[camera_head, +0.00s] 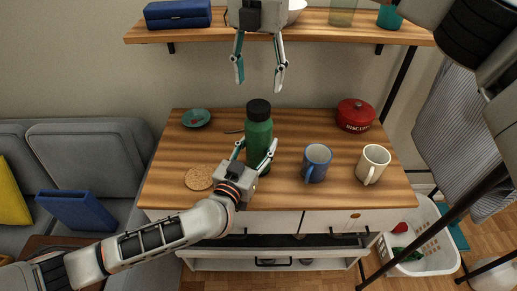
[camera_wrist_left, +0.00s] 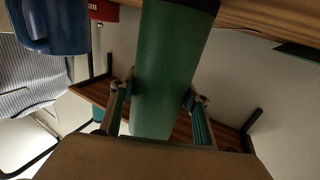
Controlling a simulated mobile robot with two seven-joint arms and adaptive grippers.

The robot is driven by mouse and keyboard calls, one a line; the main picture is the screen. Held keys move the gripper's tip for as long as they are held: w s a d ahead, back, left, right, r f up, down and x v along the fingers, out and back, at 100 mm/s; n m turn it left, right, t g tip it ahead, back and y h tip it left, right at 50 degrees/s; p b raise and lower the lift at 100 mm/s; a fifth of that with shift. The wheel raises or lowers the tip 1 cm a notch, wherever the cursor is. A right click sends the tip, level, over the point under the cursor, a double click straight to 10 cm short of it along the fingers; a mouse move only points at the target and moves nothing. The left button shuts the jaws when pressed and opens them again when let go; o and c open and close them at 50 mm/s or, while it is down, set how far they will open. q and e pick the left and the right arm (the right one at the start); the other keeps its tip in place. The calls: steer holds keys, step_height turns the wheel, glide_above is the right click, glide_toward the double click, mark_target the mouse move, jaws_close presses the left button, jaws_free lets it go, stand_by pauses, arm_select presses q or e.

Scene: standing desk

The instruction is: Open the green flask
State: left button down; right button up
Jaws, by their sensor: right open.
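The green flask (camera_head: 258,145) with its black cap (camera_head: 258,110) stands upright on the wooden desk top, the cap in place. My left gripper (camera_head: 257,150) has one finger on each side of the flask's body. In the left wrist view the flask (camera_wrist_left: 165,75) fills the middle between the fingers (camera_wrist_left: 160,92); I cannot tell whether both press on it. My right gripper (camera_head: 259,77) hangs above and behind the flask in the head view, open and empty, fingers pointing down, clear of the cap.
A blue mug (camera_head: 317,163), a cream mug (camera_head: 373,164) and a red biscuit pot (camera_head: 355,115) stand right of the flask. A cork coaster (camera_head: 199,178) and a teal dish (camera_head: 196,118) lie left. A wooden shelf (camera_head: 330,29) runs above the desk.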

mark_target(258, 106)
steer(key=m, duration=0.9)
steer(key=shift+m, duration=0.3)
steer(key=m, duration=0.8)
steer(key=shift+f, duration=4)
